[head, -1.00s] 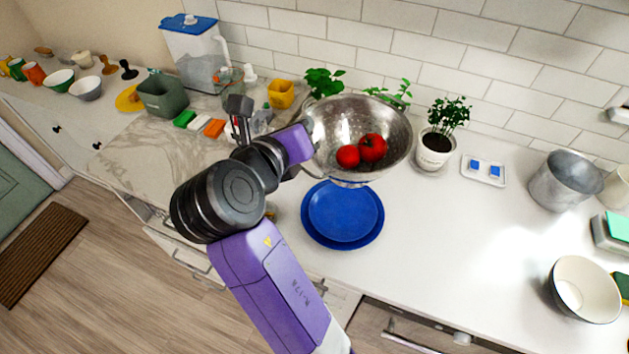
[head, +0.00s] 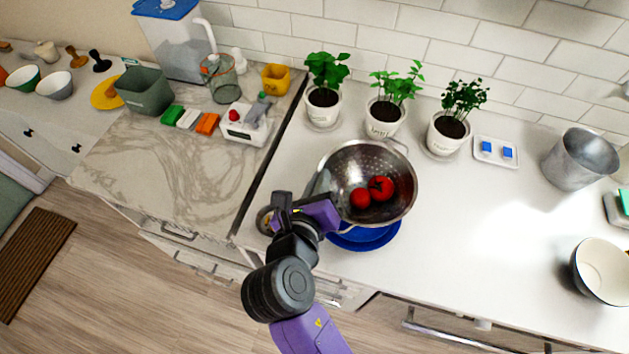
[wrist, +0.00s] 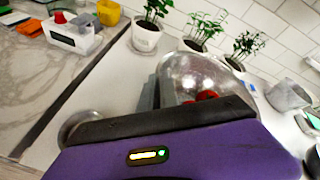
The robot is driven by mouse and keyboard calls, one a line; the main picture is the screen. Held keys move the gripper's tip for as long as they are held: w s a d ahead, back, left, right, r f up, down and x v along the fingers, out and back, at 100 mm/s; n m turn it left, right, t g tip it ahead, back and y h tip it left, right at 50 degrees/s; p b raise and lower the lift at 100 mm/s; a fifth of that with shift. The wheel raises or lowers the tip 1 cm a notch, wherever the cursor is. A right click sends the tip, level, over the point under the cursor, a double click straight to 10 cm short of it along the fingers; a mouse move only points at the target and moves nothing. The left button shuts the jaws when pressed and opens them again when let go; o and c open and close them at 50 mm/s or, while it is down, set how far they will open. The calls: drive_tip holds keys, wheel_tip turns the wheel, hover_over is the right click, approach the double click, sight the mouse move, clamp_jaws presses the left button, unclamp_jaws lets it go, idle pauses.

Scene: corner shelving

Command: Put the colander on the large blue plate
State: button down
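The metal colander (head: 342,163) holds two red tomatoes (head: 371,192) and sits over the large blue plate (head: 368,242), which shows only along its near edge. I cannot tell whether the colander touches the plate. My gripper (head: 324,190) is at the colander's left rim and appears shut on it. In the wrist view the colander (wrist: 195,72) is just beyond my gripper (wrist: 150,97), with its lower part hidden by the gripper body.
Three potted plants (head: 384,115) stand behind the colander by the wall. A white scale (head: 245,127) and a glass jar (head: 222,85) are to the left. A metal pot (head: 580,160) and white bowl (head: 603,270) are at the right.

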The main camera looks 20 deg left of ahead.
drive_tip(key=shift+a+f+b, duration=0.1)
drive_tip(key=shift+f+b, duration=1.4)
drive_tip(key=shift+b, duration=0.2)
drive_tip(key=shift+r, duration=0.1)
drive_tip(key=c, duration=2)
unclamp_jaws()
drive_tip(key=o, duration=0.4)
